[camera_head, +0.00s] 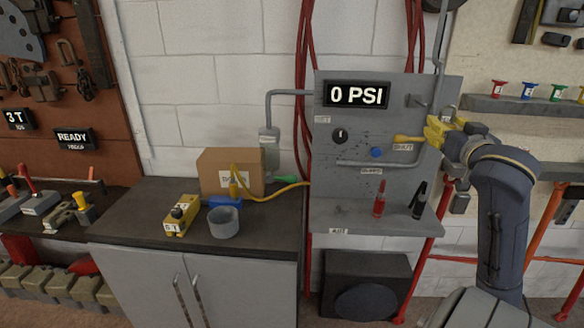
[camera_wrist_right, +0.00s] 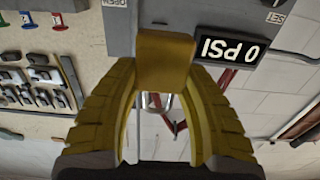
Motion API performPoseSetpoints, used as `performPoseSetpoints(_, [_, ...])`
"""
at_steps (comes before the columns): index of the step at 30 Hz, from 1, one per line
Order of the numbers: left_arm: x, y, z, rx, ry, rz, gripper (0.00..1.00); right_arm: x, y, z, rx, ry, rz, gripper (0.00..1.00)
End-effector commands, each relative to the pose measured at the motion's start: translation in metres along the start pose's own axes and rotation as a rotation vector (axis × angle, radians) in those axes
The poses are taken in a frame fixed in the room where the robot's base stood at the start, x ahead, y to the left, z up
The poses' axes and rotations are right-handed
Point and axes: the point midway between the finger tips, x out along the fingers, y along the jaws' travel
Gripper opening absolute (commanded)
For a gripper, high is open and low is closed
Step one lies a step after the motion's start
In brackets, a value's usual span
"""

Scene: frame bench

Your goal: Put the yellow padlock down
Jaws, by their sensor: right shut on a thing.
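My right gripper (camera_head: 436,131), with yellow fingers, is up at the right side of the grey panel. In the right wrist view my right gripper (camera_wrist_right: 165,75) is shut on a yellow-brown block, the yellow padlock (camera_wrist_right: 165,60), held at its fingertips. In the head view I cannot clearly tell the padlock from the yellow fingers. A yellow handle (camera_head: 406,139) on the panel is just left of the fingers; I cannot tell whether they touch. My left gripper is not in view.
The grey panel (camera_head: 338,188) reads 0 PSI. Its lower shelf holds a red and a black item. The dark bench top (camera_head: 140,214) on the left holds a cardboard box (camera_head: 222,168), a yellow box (camera_head: 180,215) and a grey cup (camera_head: 223,222). Its front left is clear.

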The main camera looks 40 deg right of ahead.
Motion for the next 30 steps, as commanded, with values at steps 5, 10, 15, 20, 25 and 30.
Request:
performPoseSetpoints(5, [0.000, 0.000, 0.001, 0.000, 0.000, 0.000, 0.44, 0.016, -0.032, 0.022, 0.007, -0.004, -0.061, 0.07])
performPoseSetpoints(10, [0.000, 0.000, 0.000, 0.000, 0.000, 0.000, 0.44, 0.043, -0.088, 0.057, 0.005, -0.006, -0.156, 0.07])
performPoseSetpoints(15, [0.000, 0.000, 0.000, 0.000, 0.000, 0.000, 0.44, 0.065, -0.157, 0.089, 0.001, -0.005, -0.272, 0.07])
performPoseSetpoints(20, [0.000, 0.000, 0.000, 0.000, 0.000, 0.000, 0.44, 0.076, -0.223, 0.118, 0.000, -0.003, -0.381, 0.07])
performPoseSetpoints(25, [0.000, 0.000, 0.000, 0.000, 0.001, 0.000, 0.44, 0.077, -0.294, 0.148, 0.000, -0.002, -0.498, 0.07])
performPoseSetpoints(30, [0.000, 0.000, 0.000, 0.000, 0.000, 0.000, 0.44, 0.069, -0.358, 0.174, -0.001, -0.001, -0.606, 0.07])
